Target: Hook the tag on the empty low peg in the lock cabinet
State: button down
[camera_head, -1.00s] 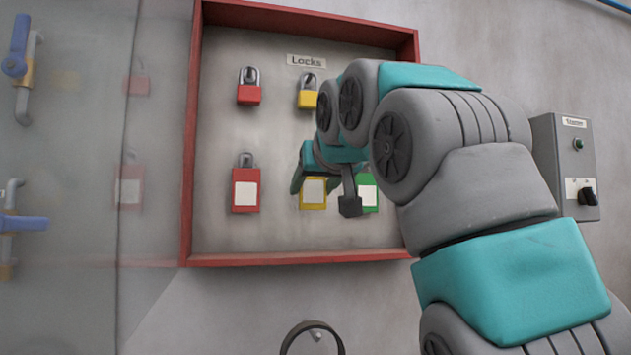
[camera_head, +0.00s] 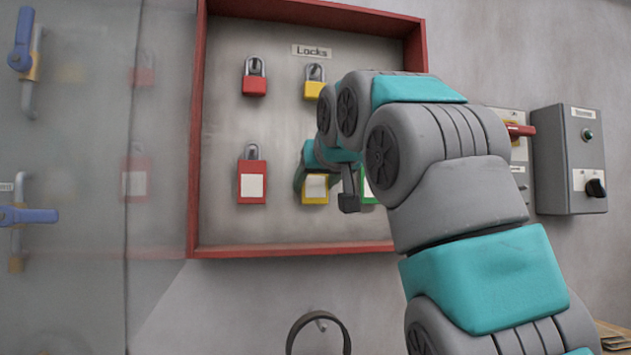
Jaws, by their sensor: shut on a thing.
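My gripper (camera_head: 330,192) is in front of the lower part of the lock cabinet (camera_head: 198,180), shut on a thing. A yellow tag with a white label (camera_head: 316,188) shows at the jaws, partly covered by them, and looks like the held thing. A red tag with a white label and grey shackle (camera_head: 252,186) hangs at lower left. A green tag (camera_head: 369,190) is mostly hidden behind my gripper and arm. The empty low peg cannot be made out, and whether the yellow tag touches the back board cannot be told.
A red padlock (camera_head: 254,78) and a yellow padlock (camera_head: 314,82) hang in the upper row under the Locks label (camera_head: 312,51). A grey starter box (camera_head: 568,160) and a red handle (camera_head: 520,129) are on the right. A dark ring (camera_head: 318,334) is below the cabinet.

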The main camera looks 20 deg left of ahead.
jog(key=shift+f, duration=0.25)
jog(key=c, duration=0.5)
grip_release()
jog(key=shift+w+a, duration=0.1)
jog(key=shift+w, duration=0.05)
jog(key=o, duration=0.4)
jog(key=shift+r, duration=0.1)
jog(key=shift+s, duration=0.2)
jog(key=b+v, duration=0.1)
jog(key=v, duration=0.6)
jog(key=shift+s+d, duration=0.25)
jog(key=shift+d, duration=0.05)
